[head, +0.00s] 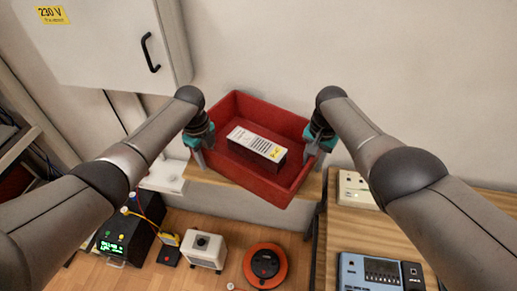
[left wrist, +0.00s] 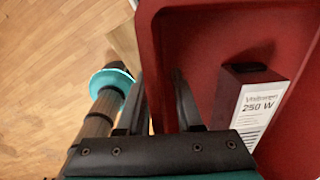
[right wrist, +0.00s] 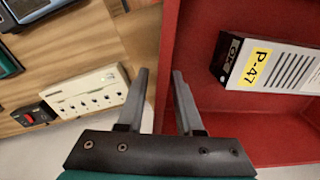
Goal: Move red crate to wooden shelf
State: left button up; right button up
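The red crate (head: 283,190) is at the wall, over a wooden shelf (head: 230,191), turned at an angle to it. Its front corner reaches past the shelf's front edge; I cannot tell whether its base touches the shelf. A white-and-black box (head: 257,142) lies inside it. My left gripper (head: 203,152) is at the crate's left wall and my right gripper (head: 315,153) at its right wall. In the left wrist view (left wrist: 158,80) and right wrist view (right wrist: 160,80), the fingers are apart and straddle the rim, with gaps showing beside it.
A wooden table (head: 345,222) at right carries a white panel box (head: 355,190) and a blue device (head: 368,272). On the floor are a black power unit (head: 125,232), a white box (head: 206,250) and an orange reel (head: 265,266). A wall cabinet (head: 105,45) hangs upper left.

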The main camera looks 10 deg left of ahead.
pick_arm(q)
notch_tip(320, 180, up, 11)
jog(key=shift+s, duration=0.15)
pick_arm(e)
notch_tip(320, 180, up, 12)
jog(key=shift+d, duration=0.2)
dwell(0.6)
pick_arm(q)
jog(key=shift+a, duration=0.1)
pick_arm(e)
jog(key=shift+s, duration=0.1)
